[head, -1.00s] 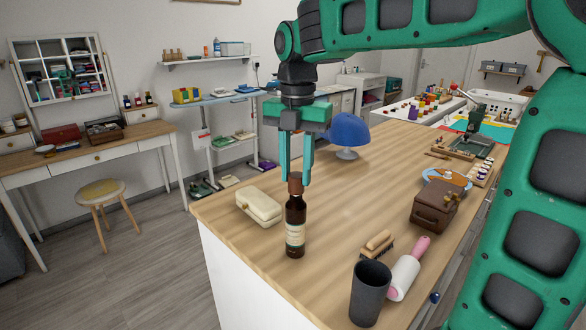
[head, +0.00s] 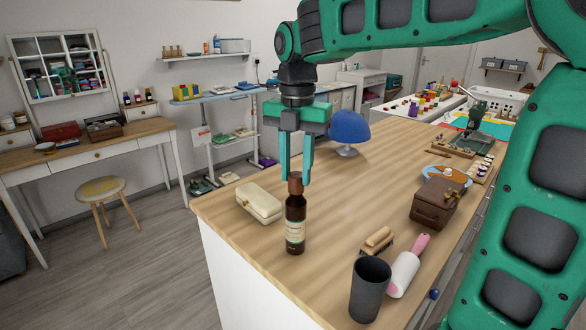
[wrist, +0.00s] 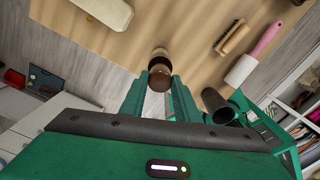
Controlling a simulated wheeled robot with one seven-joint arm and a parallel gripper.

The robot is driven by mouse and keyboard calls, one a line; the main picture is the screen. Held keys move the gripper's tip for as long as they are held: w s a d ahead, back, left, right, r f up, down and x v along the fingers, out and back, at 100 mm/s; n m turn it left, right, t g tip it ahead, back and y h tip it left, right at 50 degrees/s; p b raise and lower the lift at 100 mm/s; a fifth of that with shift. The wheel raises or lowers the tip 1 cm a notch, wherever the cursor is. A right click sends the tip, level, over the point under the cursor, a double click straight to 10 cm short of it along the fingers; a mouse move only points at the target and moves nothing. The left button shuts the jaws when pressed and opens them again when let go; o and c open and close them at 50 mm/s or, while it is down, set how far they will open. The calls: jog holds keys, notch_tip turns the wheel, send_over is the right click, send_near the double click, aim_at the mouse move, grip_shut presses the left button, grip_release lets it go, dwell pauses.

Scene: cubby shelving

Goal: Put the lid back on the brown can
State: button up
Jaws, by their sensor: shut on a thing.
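The brown can (head: 295,228) is a dark brown bottle shape with a pale label. It stands upright near the front left edge of the wooden counter. My gripper (head: 294,178) points straight down above it, shut on the brown lid (head: 295,185). The lid is in line with the can's top and looks to meet it; I cannot tell whether it is fully seated. In the wrist view the lid (wrist: 160,80) sits between the fingertips, with part of the can (wrist: 160,54) showing just beyond it.
A cream case (head: 259,202) lies close left of the can. A brown box (head: 437,203) and a blue domed object (head: 349,130) stand farther back. The counter (head: 340,205) between them is clear.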

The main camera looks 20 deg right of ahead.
jog(key=shift+f, duration=0.4)
dwell(1.2)
jog(key=o, duration=1.5)
jog(key=shift+r, duration=0.1)
jog(key=shift+r, duration=3.4)
grip_shut()
